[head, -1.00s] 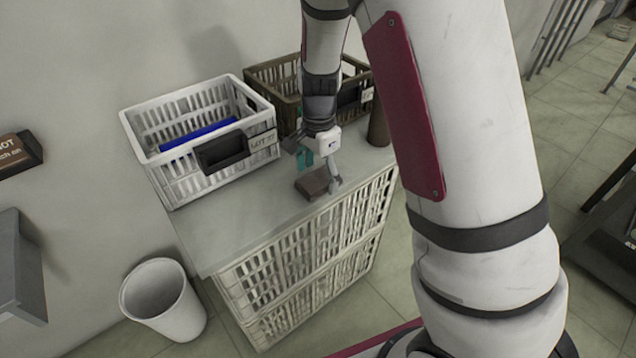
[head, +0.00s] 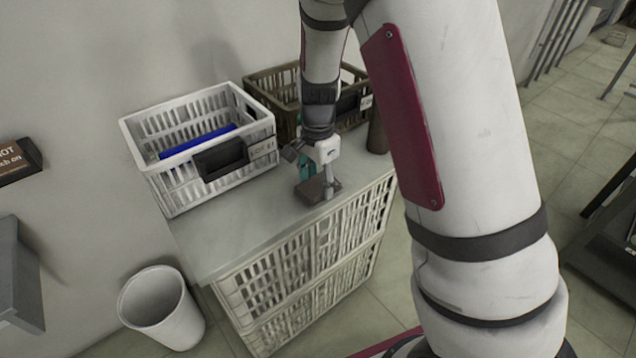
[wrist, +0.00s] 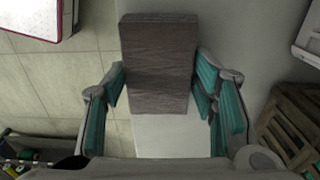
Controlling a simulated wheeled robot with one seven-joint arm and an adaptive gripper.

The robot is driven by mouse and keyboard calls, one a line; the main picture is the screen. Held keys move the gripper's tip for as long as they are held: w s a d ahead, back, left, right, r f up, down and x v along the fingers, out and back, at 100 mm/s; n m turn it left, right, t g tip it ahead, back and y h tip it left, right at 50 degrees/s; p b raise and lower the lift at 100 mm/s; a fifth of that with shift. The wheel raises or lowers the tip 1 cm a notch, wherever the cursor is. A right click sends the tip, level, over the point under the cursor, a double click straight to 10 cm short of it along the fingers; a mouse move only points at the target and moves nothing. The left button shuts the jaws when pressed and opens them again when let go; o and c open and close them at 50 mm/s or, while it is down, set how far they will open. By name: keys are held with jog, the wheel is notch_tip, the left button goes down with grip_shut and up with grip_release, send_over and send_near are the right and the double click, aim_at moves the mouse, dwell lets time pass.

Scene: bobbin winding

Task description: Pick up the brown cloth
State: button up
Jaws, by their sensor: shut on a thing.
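The brown cloth (head: 308,192) is a flat folded block near the front edge of the grey worktop (head: 230,230). My gripper (head: 318,180) points down over it. In the wrist view the cloth (wrist: 158,60) sits between the two teal-padded fingers of my gripper (wrist: 160,85), which is shut on its sides. The cloth extends past the fingertips. I cannot tell whether the cloth still touches the worktop.
A white crate (head: 165,185) with a blue item stands left of my gripper. A brown crate (head: 262,85) and a dark brown cylinder (head: 377,138) stand behind and to the right. A white bin (head: 160,305) is on the floor. The worktop's front left is clear.

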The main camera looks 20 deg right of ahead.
aim_at(318, 184)
jog(key=shift+r, duration=0.55)
notch_tip(318, 184, up, 2)
jog(key=shift+r+p, duration=0.15)
jog(key=shift+p, duration=0.3)
jog(key=s+a+r+p, duration=0.1)
jog(key=s+a, duration=0.3)
jog(key=s, duration=1.1)
jog(key=shift+s+p, duration=0.25)
jog(key=shift+p, duration=0.65)
